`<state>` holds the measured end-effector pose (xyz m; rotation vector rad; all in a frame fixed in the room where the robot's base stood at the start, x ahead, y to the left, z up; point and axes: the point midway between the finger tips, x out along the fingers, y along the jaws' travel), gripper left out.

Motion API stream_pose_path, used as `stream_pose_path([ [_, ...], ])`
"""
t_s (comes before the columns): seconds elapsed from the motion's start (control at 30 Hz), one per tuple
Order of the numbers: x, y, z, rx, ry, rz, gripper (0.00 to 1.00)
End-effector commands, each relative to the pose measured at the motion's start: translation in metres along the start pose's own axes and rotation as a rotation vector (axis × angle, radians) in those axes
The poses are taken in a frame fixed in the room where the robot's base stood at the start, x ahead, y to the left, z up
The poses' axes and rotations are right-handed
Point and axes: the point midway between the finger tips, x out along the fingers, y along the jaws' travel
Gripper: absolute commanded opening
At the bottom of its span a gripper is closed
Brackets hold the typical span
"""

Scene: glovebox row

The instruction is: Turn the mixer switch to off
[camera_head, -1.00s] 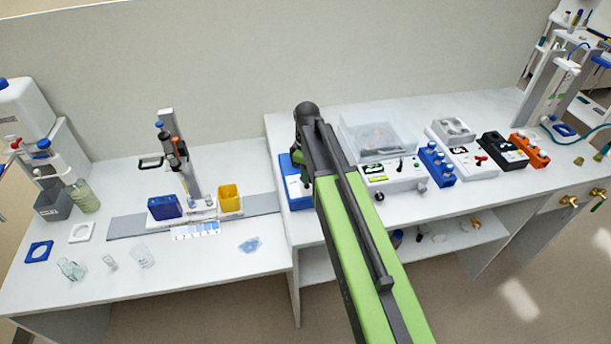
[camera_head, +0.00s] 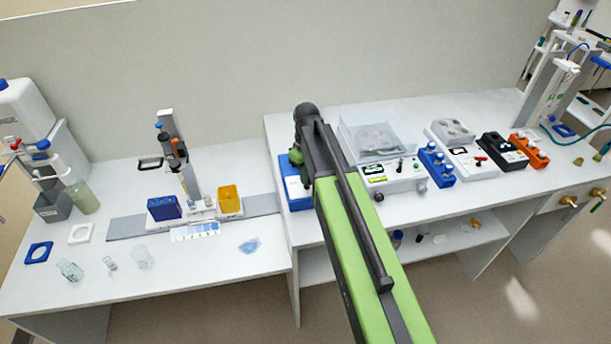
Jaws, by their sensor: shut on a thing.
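I cannot tell which of the units on the right bench is the mixer. A white unit with a clear lid (camera_head: 378,138) has a front panel with a small green display and a small upright black switch (camera_head: 400,165). To its right a white unit (camera_head: 453,131) carries a red switch (camera_head: 481,159). My green and black arm reaches up from the bottom to left of the clear-lidded unit. Its far part bends down over a blue box (camera_head: 297,193). My gripper is hidden behind the arm, so I cannot see its fingers or anything in them.
A blue block with knobs (camera_head: 437,165) stands between the two white units. A black unit (camera_head: 503,150) and an orange one (camera_head: 530,149) stand farther right. The left bench holds a stand (camera_head: 178,155), a yellow cup (camera_head: 230,199) and glassware. Its front right is mostly clear.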

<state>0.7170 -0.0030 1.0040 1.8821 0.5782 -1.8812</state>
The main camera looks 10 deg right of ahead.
Motion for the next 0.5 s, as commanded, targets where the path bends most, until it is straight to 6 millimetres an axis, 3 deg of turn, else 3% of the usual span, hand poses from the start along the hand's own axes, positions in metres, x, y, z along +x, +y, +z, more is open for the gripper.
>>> stream_pose_path([
  [0.5, 0.0003, -0.0001, 0.0003, 0.254, -0.001, -0.001, 0.0],
])
